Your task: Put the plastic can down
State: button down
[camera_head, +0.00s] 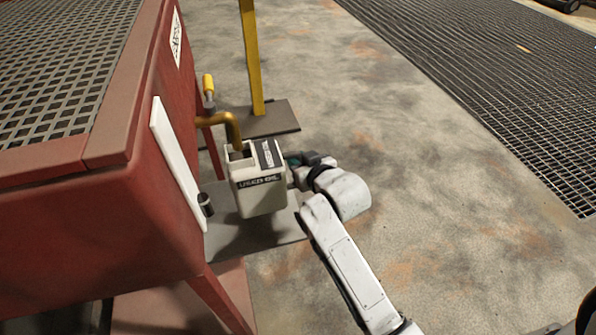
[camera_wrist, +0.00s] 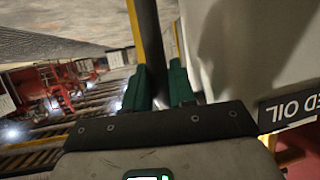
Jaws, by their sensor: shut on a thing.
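The plastic can (camera_head: 259,196) is pale and boxy, with a dark "USED OIL" label, and is roughly upright under the bent brass pipe. My gripper (camera_head: 292,160) is at its right side and shut on it. In the wrist view the can (camera_wrist: 235,50) fills the right side, its label upside down. The green fingers of my gripper (camera_wrist: 160,80) stand either side of a dark upright bar, which seems to be the can's handle. The can is over a grey plate (camera_head: 275,232); I cannot tell whether it touches it.
A red tank with a grated top (camera_head: 165,110) stands close on the left. The brass pipe (camera_head: 222,118) reaches over the can. A yellow post (camera_head: 250,55) stands behind on a dark base. Concrete floor (camera_head: 430,190) is open on the right, before a floor grating (camera_head: 500,80).

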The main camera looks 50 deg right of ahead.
jog(key=shift+w+d, duration=0.1)
jog(key=shift+w, duration=0.15)
jog(key=shift+f+b, duration=0.85)
jog(key=shift+f, duration=0.85)
jog(key=shift+f, duration=0.15)
jog(key=c, duration=0.9)
grip_release()
